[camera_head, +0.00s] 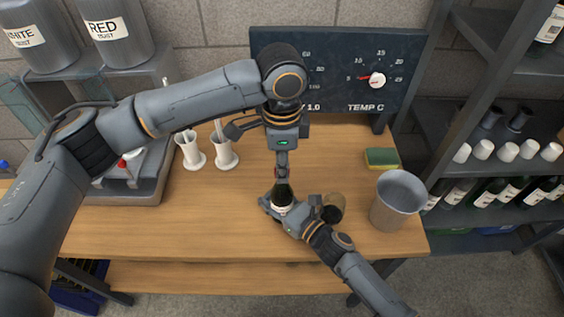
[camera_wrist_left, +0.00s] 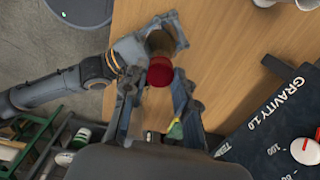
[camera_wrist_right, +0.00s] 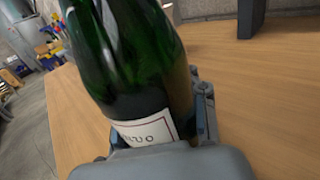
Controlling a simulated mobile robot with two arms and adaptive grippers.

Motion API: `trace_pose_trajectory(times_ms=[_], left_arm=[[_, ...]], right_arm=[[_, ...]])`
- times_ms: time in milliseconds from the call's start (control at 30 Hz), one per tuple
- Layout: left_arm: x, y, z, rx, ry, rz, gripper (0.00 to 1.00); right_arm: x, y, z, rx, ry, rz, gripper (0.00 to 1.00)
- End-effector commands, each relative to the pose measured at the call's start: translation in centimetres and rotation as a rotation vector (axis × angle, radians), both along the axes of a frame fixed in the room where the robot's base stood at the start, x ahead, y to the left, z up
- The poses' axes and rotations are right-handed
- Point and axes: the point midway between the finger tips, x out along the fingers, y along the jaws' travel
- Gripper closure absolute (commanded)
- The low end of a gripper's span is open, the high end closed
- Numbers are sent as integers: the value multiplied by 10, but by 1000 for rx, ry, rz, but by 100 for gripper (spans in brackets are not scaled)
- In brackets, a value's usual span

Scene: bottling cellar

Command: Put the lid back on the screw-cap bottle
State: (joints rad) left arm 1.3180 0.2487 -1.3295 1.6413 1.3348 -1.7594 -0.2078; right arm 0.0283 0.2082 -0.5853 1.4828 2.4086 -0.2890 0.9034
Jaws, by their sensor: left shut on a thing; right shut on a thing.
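The dark green bottle (camera_head: 283,194) stands upright over the table in the head view. My right gripper (camera_head: 281,207) is shut around its body; the right wrist view shows the green glass and white label (camera_wrist_right: 147,131) close up. My left gripper (camera_head: 281,174) is directly above the bottle, pointing down. In the left wrist view it is shut on the red lid (camera_wrist_left: 160,72), which lines up with the bottle's top. The gripper hides the lid in the head view. I cannot tell whether the lid touches the bottle's mouth.
A brownish glass (camera_head: 333,207) stands close beside my right wrist. A grey bucket (camera_head: 398,200) and a sponge (camera_head: 382,158) are at the right of the table. White cylinders (camera_head: 222,150) stand behind left. A dark gauge board (camera_head: 340,75) rises at the back.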

Motion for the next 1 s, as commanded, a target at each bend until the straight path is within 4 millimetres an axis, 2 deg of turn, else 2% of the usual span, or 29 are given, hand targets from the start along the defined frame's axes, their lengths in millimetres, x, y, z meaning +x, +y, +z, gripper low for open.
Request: trace_pose_trajectory(times_ms=[100,300,467,500,600,900,1000], left_arm=[[0,0,0,-1,1,-241,100],[0,0,0,0,0,-585,100],[0,0,0,0,0,-595,100],[0,0,0,0,0,-595,65],[0,0,0,0,0,-594,45],[0,0,0,0,0,-593,45],[1,0,6,-1,-1,-593,45]], right_arm=[[0,0,0,1,-1,0,100],[0,0,0,1,-1,0,100],[0,0,0,1,-1,0,100],[0,0,0,1,-1,0,100],[0,0,0,1,-1,0,100],[0,0,0,1,-1,0,100],[0,0,1,1,-1,0,100]])
